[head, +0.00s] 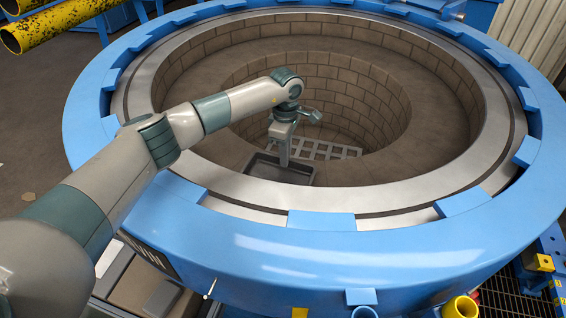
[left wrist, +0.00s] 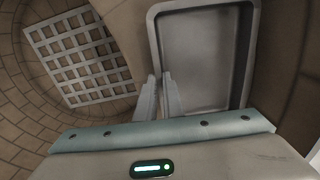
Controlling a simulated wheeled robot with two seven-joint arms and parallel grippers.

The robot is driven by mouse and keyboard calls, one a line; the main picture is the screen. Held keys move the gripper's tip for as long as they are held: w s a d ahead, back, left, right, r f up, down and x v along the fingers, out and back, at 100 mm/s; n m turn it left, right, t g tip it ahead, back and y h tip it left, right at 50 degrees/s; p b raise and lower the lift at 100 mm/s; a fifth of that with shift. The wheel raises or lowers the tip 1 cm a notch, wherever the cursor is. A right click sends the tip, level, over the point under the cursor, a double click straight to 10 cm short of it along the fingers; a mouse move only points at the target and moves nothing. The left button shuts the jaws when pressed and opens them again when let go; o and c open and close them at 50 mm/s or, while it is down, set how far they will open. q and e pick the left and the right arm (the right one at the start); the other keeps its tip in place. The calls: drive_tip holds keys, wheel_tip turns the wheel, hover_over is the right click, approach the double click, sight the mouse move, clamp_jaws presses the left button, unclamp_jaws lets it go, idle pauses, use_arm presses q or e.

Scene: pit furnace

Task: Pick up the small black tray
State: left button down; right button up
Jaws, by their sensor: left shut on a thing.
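The small black tray (head: 260,171) is a shallow, dark, rectangular tray with a raised rim, seen over the pit just inside the near rim. It fills the upper middle of the left wrist view (left wrist: 200,60). My left gripper (head: 284,162) reaches down to the tray's far edge in the head view. In the left wrist view its two fingers (left wrist: 158,92) are close together on the tray's left wall, shut on it. Whether the tray rests on something or hangs free, I cannot tell. My right gripper is not in view.
A light metal grate (head: 325,149) lies lower in the brick-lined pit (head: 350,85), beyond the tray. The furnace's broad blue ring (head: 250,248) and metal inner rim surround the pit. Yellow pipes (head: 50,25) are at the upper left.

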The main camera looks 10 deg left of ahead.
use_arm(q)
drive_tip(key=shift+w+r+b, duration=0.1)
drive_tip(key=shift+r+b, duration=0.25)
drive_tip(key=shift+r, duration=0.3)
wheel_tip(320, 180, up, 17)
drive_tip(key=b, duration=0.6)
drive_tip(key=shift+f, duration=0.2)
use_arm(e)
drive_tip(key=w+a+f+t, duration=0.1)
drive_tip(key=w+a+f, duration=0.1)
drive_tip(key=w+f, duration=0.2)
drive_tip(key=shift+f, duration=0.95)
use_arm(q)
drive_tip(key=shift+r, duration=0.1)
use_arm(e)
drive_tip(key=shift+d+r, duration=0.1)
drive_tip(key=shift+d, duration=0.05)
